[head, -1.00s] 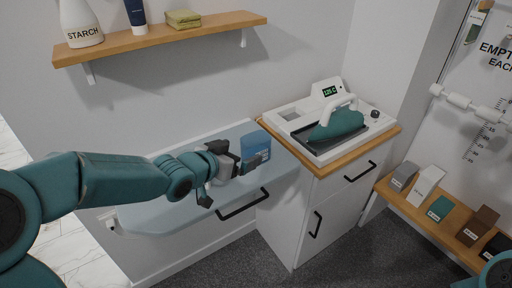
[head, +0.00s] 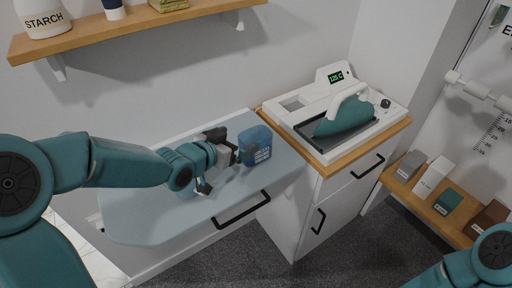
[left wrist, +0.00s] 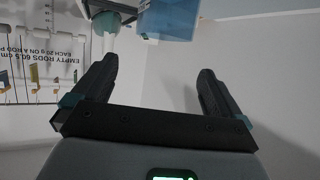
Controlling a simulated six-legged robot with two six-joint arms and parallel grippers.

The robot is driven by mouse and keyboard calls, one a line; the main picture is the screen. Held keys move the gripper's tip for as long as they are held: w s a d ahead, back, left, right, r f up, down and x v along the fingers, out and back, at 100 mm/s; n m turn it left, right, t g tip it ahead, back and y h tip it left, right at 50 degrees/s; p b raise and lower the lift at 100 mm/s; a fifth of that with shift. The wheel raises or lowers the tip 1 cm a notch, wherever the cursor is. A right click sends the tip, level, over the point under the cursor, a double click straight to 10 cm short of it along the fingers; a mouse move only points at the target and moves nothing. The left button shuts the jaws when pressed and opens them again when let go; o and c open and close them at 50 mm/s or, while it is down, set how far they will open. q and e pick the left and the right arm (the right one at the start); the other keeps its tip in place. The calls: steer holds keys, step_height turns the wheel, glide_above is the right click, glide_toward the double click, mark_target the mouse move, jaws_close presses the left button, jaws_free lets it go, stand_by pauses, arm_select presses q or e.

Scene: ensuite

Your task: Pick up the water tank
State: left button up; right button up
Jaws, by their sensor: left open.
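The water tank (head: 256,146) is a translucent blue box with small white lettering, upright on the pale blue ironing board (head: 150,218). My left gripper (head: 240,147) is at the tank's left side in the head view and partly overlaps it. In the left wrist view, the tank (left wrist: 168,18) is at the top edge, beyond the fingertips of the open left gripper (left wrist: 157,65). The space between the fingers is empty; contact cannot be told. My right arm shows at the lower right of the head view, but its gripper is out of frame.
A white ironing station (head: 296,122) with a teal iron (head: 345,116) stands on a cabinet (head: 335,190) to the right. A wooden shelf (head: 150,27) with a starch bottle (head: 42,17) is above. A lower shelf (head: 425,207) holds several small boxes.

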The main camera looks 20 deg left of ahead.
mark_target(245, 145)
arm_select(q)
steer(key=f, duration=0.1)
steer(key=w+f, duration=0.1)
steer(key=f, duration=0.2)
steer(key=shift+w+f, duration=0.15)
steer(key=shift+w, duration=0.1)
steer(key=shift+w+d+p, duration=0.2)
steer(key=shift+d+p, duration=0.1)
steer(key=p+x, duration=0.1)
steer(key=x, duration=0.4)
steer(key=shift+w+a+f, duration=0.1)
steer(key=shift+w+f, duration=0.1)
steer(key=shift+w, duration=0.1)
steer(key=shift+s, duration=0.1)
steer(key=c, duration=1.3)
steer(key=shift+r, duration=0.15)
